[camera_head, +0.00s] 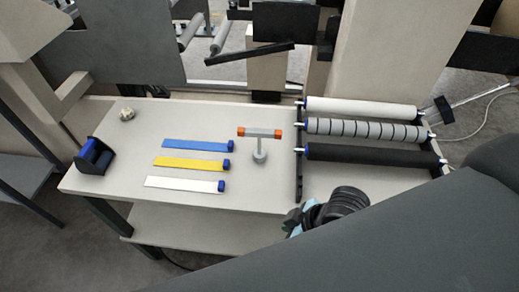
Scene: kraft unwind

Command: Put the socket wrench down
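The socket wrench appears to be the T-shaped tool (260,134) with a grey bar and orange ends. It stands upright on the pale table, its round lower end (259,156) on or just above the surface; I cannot tell if it touches. My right gripper (296,220) is at the table's front edge, below and right of the tool and apart from it. Its fingers are small, dark and partly hidden by the wrist, so their opening is unclear. No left gripper shows.
Blue (195,146), yellow (188,163) and white (180,183) strips with blue end blocks lie left of the tool. A dark blue dispenser (93,157) and small pale ball (127,114) stand farther left. White (360,107), striped (365,129) and black (370,154) rollers fill the right.

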